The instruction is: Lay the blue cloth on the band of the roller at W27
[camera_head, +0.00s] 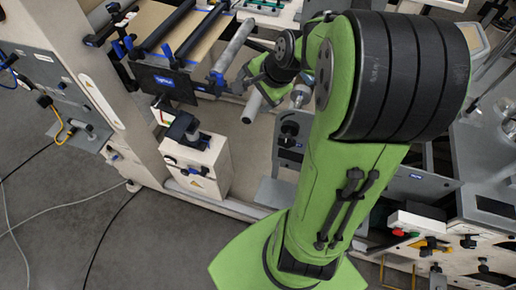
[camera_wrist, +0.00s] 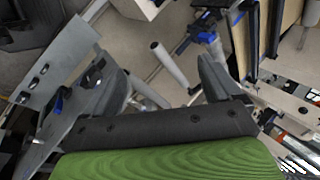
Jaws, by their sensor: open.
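No blue cloth can be made out in either view; the blue bits are small clamps and plates on the machine. My gripper (camera_wrist: 155,85) is open, with its dark fingers wide apart and nothing seen between them but the machine beyond. In the head view my gripper is mostly hidden by my own green arm. A grey roller (camera_head: 233,47) slants up beside the brown web, and a paler roller end (camera_head: 252,105) shows below it. A grey roller (camera_wrist: 172,65) also shows between the fingers in the wrist view. No W27 label is legible.
Black rollers (camera_head: 165,25) and a brown web (camera_head: 195,42) lie at the upper left. A pale machine post (camera_head: 95,75) and a pale box unit (camera_head: 197,160) stand at the left. Cables lie on the grey floor (camera_head: 60,220). A control panel (camera_head: 425,225) is at the right.

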